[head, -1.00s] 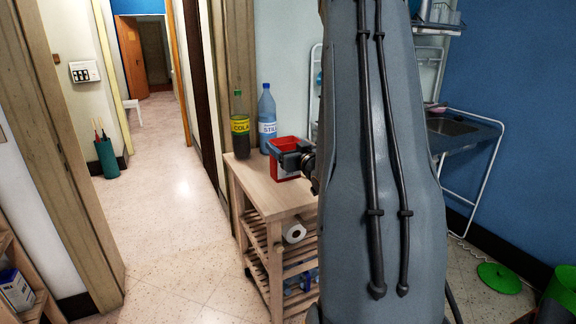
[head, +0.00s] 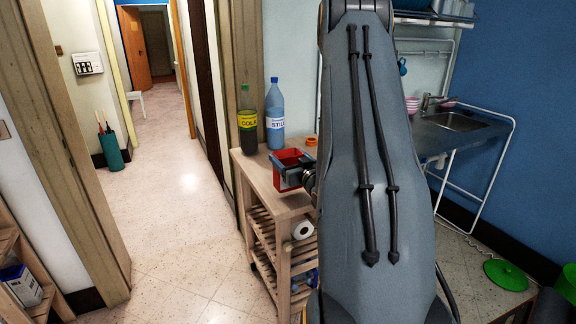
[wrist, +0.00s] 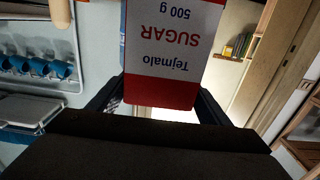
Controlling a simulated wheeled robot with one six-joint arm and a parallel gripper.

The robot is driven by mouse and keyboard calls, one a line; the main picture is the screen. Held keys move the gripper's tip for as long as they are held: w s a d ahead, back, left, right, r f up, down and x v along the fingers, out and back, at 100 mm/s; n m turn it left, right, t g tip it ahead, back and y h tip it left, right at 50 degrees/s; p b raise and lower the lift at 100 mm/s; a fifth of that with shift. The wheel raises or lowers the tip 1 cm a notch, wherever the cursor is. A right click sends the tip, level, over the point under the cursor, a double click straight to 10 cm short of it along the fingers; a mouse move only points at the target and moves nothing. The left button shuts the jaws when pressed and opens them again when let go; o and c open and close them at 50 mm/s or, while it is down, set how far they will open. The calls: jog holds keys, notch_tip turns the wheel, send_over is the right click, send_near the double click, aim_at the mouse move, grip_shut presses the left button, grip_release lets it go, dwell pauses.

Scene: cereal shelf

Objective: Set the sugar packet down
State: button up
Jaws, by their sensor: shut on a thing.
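I cannot tell from the head view whether the packet touches any surface.
The red box (head: 287,158) is at the trolley top. A cola bottle (head: 247,125) and a blue water bottle (head: 275,115) stand behind it, with a small orange thing (head: 312,141). A paper roll (head: 302,229) lies below.

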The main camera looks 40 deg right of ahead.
jog(key=shift+f+p, duration=0.3)
jog(key=shift+f, duration=1.25)
jog(key=shift+f, duration=0.1)
jog(key=o, duration=1.8)
jog(key=shift+c, duration=0.2)
